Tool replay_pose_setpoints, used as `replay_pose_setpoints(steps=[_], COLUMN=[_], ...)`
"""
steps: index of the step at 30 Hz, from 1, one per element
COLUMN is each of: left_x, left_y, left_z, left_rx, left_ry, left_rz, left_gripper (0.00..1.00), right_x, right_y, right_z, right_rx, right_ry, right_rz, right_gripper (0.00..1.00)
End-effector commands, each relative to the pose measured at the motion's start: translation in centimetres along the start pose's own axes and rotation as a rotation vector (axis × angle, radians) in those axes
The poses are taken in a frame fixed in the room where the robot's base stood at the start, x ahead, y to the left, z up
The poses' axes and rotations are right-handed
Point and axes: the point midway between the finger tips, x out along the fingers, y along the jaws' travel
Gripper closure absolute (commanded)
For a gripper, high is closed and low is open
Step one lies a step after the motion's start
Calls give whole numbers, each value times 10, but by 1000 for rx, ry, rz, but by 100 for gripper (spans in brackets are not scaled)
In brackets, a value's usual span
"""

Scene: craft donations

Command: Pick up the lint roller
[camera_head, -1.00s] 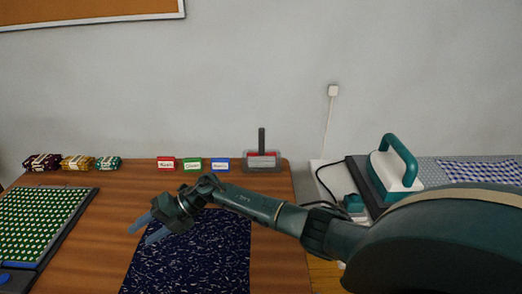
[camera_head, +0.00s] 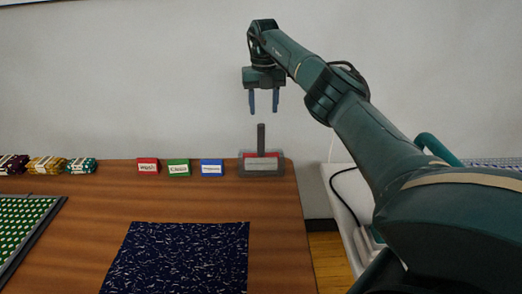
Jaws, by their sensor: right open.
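The lint roller (camera_head: 261,141) stands at the table's back right corner, its dark grey handle pointing straight up from a grey holder (camera_head: 247,168) with a red and white label. My right gripper (camera_head: 264,107) hangs above it, fingers pointing down. The two blue-grey fingers are open and apart, and nothing is between them. The fingertips appear a little above the handle's top, roughly in line with it; the depth between them is hard to judge. My left gripper is out of view.
Red (camera_head: 148,165), green (camera_head: 179,168) and blue (camera_head: 211,168) labelled blocks stand left of the holder. A dark blue speckled cloth (camera_head: 180,258) lies in front. Folded bundles (camera_head: 46,165) and a green patterned board (camera_head: 22,228) are at left. A white ironing surface is partly hidden behind my right arm.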

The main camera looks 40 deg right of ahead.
Motion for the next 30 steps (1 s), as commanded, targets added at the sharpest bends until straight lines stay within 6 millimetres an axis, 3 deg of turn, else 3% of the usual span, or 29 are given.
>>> replay_pose_setpoints(steps=[1, 6, 16, 24, 30], left_x=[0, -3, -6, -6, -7], left_y=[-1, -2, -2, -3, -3], left_z=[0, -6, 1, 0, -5], left_rx=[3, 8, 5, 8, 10], left_ry=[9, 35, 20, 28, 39], left_rz=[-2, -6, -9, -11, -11], left_gripper=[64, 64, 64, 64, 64], right_x=[15, 44, 66, 105, 109], right_y=[0, 1, 3, 8, 7], right_z=[-1, 0, 0, 1, 1], right_rx=[-1, -2, -2, -1, -2], right_ry=[4, 2, 0, 0, -2], right_rz=[-2, 0, 1, 1, 2], right_gripper=[52, 52, 52, 52, 52])
